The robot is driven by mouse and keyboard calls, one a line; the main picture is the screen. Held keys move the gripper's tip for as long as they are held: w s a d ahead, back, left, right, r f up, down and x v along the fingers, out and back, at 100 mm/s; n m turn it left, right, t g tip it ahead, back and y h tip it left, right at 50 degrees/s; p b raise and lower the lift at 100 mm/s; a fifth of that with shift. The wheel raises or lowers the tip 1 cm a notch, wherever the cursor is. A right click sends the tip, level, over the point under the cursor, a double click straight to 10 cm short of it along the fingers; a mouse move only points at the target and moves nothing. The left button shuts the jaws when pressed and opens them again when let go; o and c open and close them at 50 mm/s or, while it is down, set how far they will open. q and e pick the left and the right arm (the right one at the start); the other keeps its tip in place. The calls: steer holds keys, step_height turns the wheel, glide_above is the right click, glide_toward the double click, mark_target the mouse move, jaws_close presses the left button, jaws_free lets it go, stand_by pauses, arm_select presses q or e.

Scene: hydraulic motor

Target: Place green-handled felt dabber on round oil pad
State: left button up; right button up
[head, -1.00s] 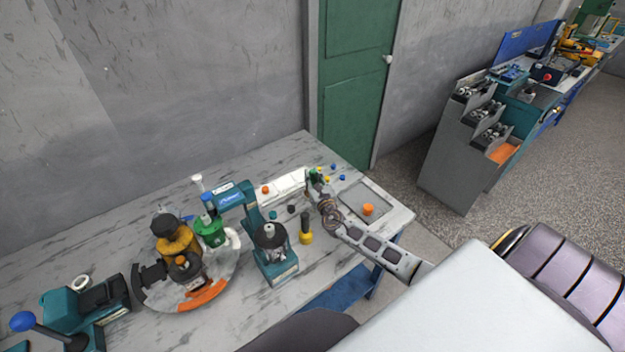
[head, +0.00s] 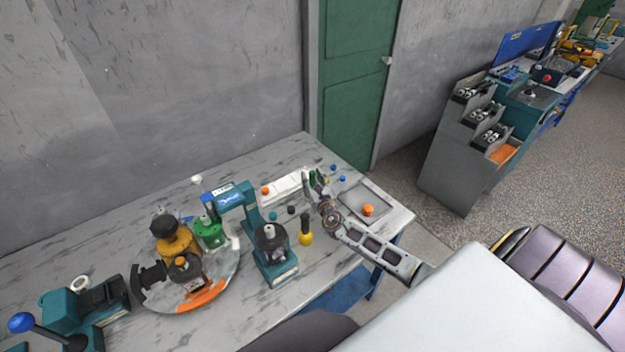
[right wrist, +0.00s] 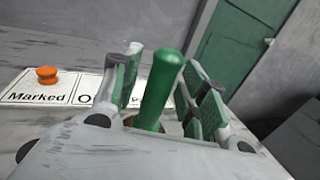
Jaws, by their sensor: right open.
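The green-handled felt dabber (right wrist: 160,88) stands upright between the fingers of my right gripper (right wrist: 158,85) in the right wrist view, with a visible gap on both sides. Its lower end is hidden behind the gripper body. In the head view my right gripper (head: 316,183) is open at the back right of the table, and a bit of green shows between its fingers. I cannot make out the round oil pad for certain; a small dark disc (head: 291,210) lies left of the gripper. My left gripper is not in view.
A white labelled board (head: 284,188) with an orange knob lies left of the gripper. A grey tray (head: 378,195) with an orange-topped piece sits to its right. A teal press (head: 277,268) and a yellow-based dark-handled tool (head: 306,238) stand nearer. Small blue caps lie behind.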

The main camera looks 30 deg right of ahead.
steer(key=shift+r, duration=0.2)
steer(key=shift+v, duration=0.85)
steer(key=v, duration=1)
steer(key=shift+b, duration=0.35)
steer(key=shift+s+a, duration=0.1)
steer(key=shift+s, duration=0.05)
